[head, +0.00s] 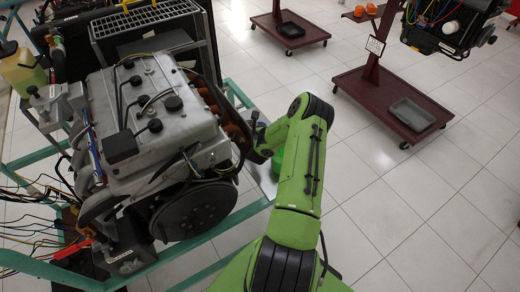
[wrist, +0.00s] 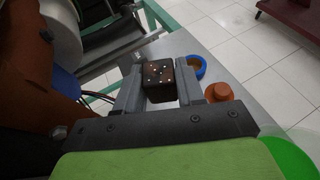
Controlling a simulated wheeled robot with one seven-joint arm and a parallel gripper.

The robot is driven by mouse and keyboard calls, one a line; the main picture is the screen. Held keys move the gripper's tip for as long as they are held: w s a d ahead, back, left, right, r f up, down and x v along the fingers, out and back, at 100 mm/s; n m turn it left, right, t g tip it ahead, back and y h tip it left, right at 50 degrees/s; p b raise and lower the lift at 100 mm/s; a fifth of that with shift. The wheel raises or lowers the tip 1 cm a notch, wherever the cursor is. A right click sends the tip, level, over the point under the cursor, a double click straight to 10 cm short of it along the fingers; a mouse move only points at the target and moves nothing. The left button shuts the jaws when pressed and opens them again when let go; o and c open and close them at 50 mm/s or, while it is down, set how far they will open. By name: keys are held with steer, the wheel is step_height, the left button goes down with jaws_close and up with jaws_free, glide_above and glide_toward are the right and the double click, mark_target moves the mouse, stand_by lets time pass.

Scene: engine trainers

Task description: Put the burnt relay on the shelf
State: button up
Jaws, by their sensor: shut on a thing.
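The burnt relay (wrist: 160,80) is a small dark cube with brownish scorching and light specks on its visible face. My gripper (wrist: 161,88) is shut on it, one finger on each side, in the wrist view. The shelf (wrist: 183,43) is a flat grey metal plate below and beyond the relay; I cannot tell whether the relay touches it. In the head view the shelf (head: 264,178) shows partly beside the engine, behind my green arm. The gripper's fingers and the relay are hidden there.
A blue ring (wrist: 196,66), an orange knobbed part (wrist: 218,92) and a green round object (wrist: 288,157) are close on the gripper's right. The engine (head: 160,110) on its teal frame stands left of my arm. Red wheeled stands (head: 395,103) are at the back; open floor lies right.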

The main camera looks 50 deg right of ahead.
step_height(320, 180, down, 12)
steer(key=b, duration=0.5)
steer(key=shift+f+b, duration=0.1)
steer(key=shift+b, duration=0.25)
steer(key=o, duration=1)
steer(key=shift+r, duration=0.2)
